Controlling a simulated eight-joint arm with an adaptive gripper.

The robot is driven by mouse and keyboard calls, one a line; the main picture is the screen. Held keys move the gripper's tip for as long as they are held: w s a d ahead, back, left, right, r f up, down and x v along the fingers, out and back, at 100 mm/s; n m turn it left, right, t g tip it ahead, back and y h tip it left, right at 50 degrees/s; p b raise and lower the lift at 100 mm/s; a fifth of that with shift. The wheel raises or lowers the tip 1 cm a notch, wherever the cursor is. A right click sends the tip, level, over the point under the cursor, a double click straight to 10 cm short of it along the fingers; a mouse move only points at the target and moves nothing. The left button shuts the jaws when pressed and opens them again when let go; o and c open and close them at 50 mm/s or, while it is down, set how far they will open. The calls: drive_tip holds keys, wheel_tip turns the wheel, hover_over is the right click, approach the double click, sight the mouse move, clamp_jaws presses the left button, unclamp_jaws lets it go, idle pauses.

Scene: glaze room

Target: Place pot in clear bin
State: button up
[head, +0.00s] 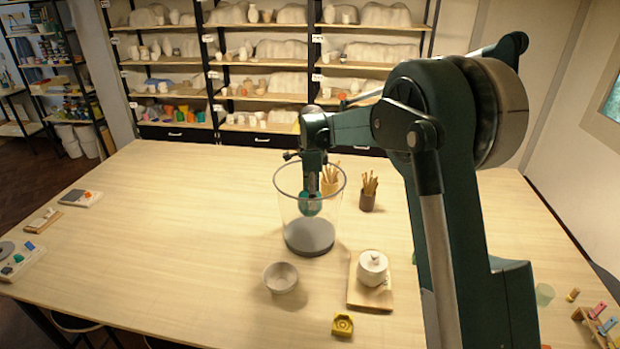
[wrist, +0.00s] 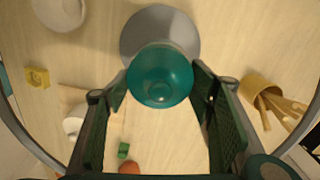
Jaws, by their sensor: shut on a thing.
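A teal pot (head: 311,206) hangs in my gripper (head: 311,193), seen through the wall of the clear bin (head: 283,215). In the head view the pot is below the bin's rim and above its grey bottom. In the wrist view my gripper (wrist: 160,88) has its two dark green fingers on either side of the teal pot (wrist: 160,72), closed on it. The bin's grey bottom (wrist: 150,22) shows behind the pot there and is partly hidden by it. The bin stands upright on the table.
A grey bowl (head: 281,278) stands in front of the bin. A white lidded jar (head: 372,266) sits on a wooden board (head: 368,296), near a yellow block (head: 342,324). A brown cup of tools (head: 367,200) stands right of the bin. The table's left middle is clear.

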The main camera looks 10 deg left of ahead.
drive_tip(key=shift+f, duration=0.2)
drive_tip(key=shift+f, duration=3.05)
drive_tip(key=shift+f, duration=0.1)
drive_tip(key=shift+f+p, duration=0.3)
drive_tip(key=shift+f, duration=1.45)
drive_tip(key=shift+f, duration=0.2)
drive_tip(key=o, duration=1)
drive_tip(key=shift+r, duration=0.25)
wheel_tip(320, 180, up, 12)
drive_tip(key=shift+f, duration=0.1)
